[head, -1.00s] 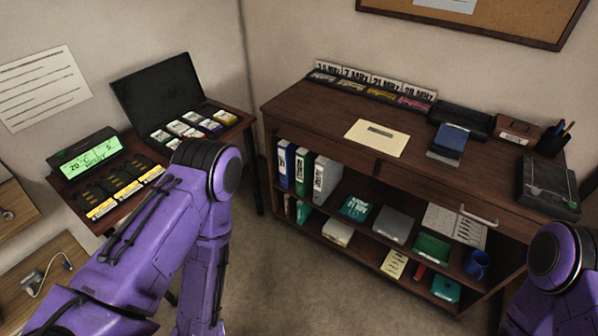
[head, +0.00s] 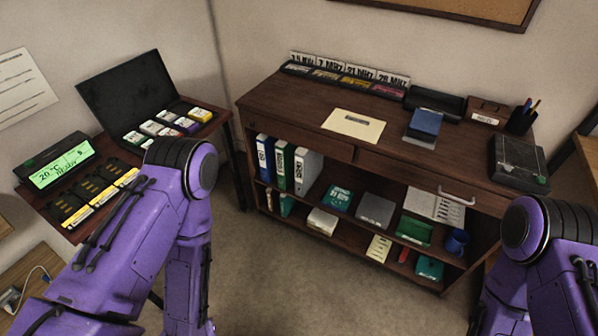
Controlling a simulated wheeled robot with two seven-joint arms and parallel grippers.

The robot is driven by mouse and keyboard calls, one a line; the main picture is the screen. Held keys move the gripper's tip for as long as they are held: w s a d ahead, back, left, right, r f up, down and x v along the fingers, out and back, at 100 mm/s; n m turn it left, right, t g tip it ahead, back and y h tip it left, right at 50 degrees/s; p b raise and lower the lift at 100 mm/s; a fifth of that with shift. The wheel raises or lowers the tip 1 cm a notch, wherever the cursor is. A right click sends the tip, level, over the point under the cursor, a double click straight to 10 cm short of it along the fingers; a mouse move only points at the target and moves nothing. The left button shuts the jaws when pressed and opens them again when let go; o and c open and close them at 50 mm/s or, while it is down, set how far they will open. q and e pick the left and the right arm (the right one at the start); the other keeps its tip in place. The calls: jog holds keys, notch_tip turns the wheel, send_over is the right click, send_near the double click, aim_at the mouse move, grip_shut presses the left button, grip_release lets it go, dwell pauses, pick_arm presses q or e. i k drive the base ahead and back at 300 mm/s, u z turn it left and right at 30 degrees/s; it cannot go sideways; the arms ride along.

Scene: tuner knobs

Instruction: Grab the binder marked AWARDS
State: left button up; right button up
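Three upright binders stand at the left end of the desk's upper shelf in the head view: a blue one (head: 265,158), a green one (head: 283,165) and a white or grey one (head: 306,171). Their spine labels are too small to read, so I cannot tell which is marked AWARDS. My purple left arm comes in from the left and my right arm from the right. Both bend downward, and both grippers are out of view. Neither visible arm part touches the binders.
The wooden desk (head: 268,101) has lower shelves with books, boxes and a blue mug (head: 457,241). A side table at left holds a green-lit display (head: 62,165) and an open black case (head: 128,92). Carpeted floor (head: 270,270) is clear before the desk.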

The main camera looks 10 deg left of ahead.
aim_at(308, 164)
jog(key=k, duration=0.6)
jog(key=u, duration=0.9)
jog(key=i, duration=1.15)
jog(key=z, duration=0.65)
jog(key=i, duration=0.55)
jog(key=z, duration=0.65)
